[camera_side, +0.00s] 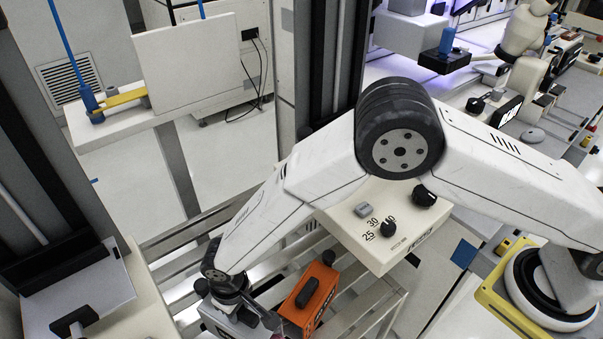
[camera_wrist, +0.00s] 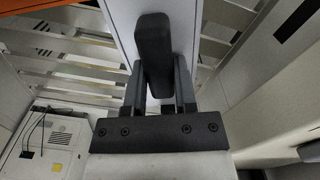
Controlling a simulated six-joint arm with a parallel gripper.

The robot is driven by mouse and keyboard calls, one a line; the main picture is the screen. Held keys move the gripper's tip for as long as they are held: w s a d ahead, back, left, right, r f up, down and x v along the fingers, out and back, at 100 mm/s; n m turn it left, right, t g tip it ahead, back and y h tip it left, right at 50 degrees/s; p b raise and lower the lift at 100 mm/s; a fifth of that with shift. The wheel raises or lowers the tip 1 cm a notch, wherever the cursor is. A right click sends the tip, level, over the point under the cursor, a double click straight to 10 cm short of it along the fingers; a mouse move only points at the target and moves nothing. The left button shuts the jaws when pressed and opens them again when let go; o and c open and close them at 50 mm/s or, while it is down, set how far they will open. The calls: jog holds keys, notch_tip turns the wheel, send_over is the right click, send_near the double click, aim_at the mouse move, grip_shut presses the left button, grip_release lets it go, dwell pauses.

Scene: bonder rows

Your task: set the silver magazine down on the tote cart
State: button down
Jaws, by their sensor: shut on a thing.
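My gripper (camera_side: 243,303) is shut on the black handle of the silver magazine (camera_side: 222,323), low in the side view. In the wrist view my gripper (camera_wrist: 157,84) has a finger on each side of that handle, with the pale silver top of the magazine (camera_wrist: 184,22) behind it. The tote cart (camera_side: 372,303) is a pale frame with slatted rails; its slats also show in the wrist view (camera_wrist: 62,70). The magazine is over or at the slats, left of an orange magazine. Its underside is hidden, so I cannot tell whether it touches them.
The orange magazine (camera_side: 309,296) with a black handle stands on the cart close to the right of the silver one. A cream panel with black knobs (camera_side: 385,222) is just behind. Bare slats show right of the orange magazine. A dark column stands at the left.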

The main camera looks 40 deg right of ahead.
jog(key=shift+f, duration=2.4)
jog(key=shift+c, duration=2)
grip_release()
jog(key=shift+r, duration=6.1)
